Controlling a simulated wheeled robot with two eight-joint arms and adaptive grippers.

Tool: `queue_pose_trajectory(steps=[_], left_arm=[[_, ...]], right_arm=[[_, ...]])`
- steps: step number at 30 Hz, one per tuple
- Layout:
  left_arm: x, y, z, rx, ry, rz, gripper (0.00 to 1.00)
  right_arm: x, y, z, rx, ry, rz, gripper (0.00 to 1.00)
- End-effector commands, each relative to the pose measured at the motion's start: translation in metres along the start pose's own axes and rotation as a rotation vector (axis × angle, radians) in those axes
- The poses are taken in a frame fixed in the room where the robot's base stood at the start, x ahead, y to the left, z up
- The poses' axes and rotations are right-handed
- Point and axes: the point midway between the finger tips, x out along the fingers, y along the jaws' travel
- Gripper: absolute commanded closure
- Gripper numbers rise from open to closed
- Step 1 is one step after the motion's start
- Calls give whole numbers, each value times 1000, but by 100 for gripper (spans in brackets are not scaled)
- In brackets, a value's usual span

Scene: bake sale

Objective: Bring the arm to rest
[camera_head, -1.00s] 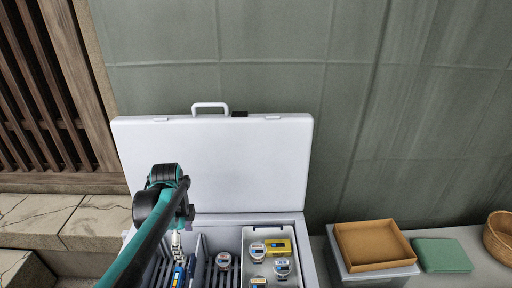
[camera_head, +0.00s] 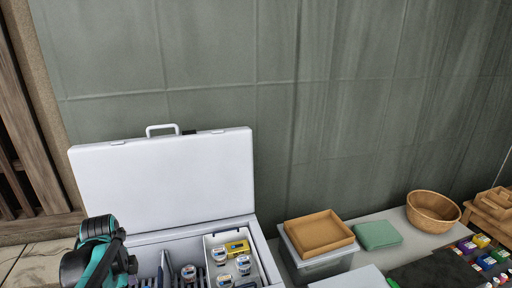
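My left arm (camera_head: 98,255) comes in at the lower left, black and teal, over the left side of an open white cooler box (camera_head: 165,180). Its gripper fingers do not show in the head view, so I cannot see whether they hold anything.
The cooler's lid stands upright. To the right are a cardboard tray (camera_head: 320,233) on a grey bin (camera_head: 330,264), a green folded cloth (camera_head: 377,235), a wicker basket (camera_head: 433,208) and colourful small items.

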Motion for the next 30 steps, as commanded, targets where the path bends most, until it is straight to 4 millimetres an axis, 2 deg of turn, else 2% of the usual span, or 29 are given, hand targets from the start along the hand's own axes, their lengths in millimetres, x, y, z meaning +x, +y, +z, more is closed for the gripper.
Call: queue_pose_trajectory(steps=[11,17,22,27,30], left_arm=[[3,19,-31,-208,11,-104,16],[9,37,-58,-409,56,-199,16],[21,63,-88,-659,161,-301,16],[41,93,-120,-967,355,-373,16],[48,104,-131,-1093,451,-381,16]], right_arm=[[11,0,8,0,0,0,80],[20,0,14,0,0,0,80],[32,0,23,0,0,0,80],[46,0,33,0,0,0,80],[50,0,36,0,0,0,80]])
